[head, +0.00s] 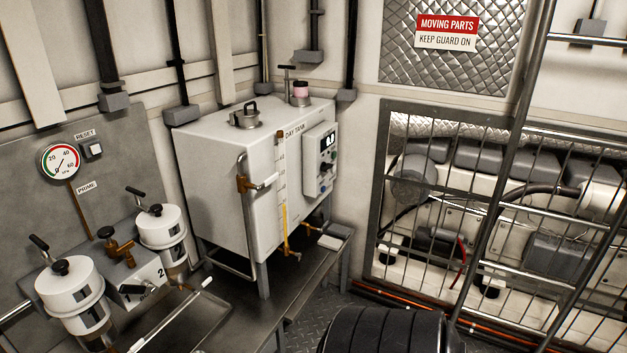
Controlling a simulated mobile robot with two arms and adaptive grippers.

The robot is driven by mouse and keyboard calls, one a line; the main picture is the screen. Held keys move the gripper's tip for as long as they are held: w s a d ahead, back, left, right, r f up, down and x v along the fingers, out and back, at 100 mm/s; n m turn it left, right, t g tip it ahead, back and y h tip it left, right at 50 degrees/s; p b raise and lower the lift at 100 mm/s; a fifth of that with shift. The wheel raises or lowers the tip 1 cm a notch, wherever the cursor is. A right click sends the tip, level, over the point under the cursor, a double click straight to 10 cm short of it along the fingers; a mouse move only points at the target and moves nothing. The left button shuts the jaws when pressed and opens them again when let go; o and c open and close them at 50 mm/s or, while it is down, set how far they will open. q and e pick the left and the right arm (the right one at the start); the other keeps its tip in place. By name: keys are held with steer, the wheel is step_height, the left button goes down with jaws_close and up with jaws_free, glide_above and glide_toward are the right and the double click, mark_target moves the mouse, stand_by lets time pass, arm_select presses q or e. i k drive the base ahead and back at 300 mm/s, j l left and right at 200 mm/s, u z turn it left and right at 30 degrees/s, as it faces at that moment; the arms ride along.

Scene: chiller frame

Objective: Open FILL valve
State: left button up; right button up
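The white tank marked DAY TANK (215,165) stands on a dark metal bench. A pipe runs up its front left side and carries a brass valve (243,184) with a pale lever (265,182). The lever sticks out to the right, across the upright pipe. No FILL label can be read, so I cannot tell for sure that this is the FILL valve. A sight gauge (282,185) beside it shows an amber column in its lower part. Neither of my grippers is in view.
At left are two white filter canisters (68,285) (160,226), a brass valve (118,246) and a pressure gauge (61,161). A control box (320,158) is on the tank's right face. A barred guard (375,190) and ladder-like rails (502,185) fill the right.

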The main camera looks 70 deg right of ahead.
mark_target(276, 175)
steer(key=z, duration=1.9)
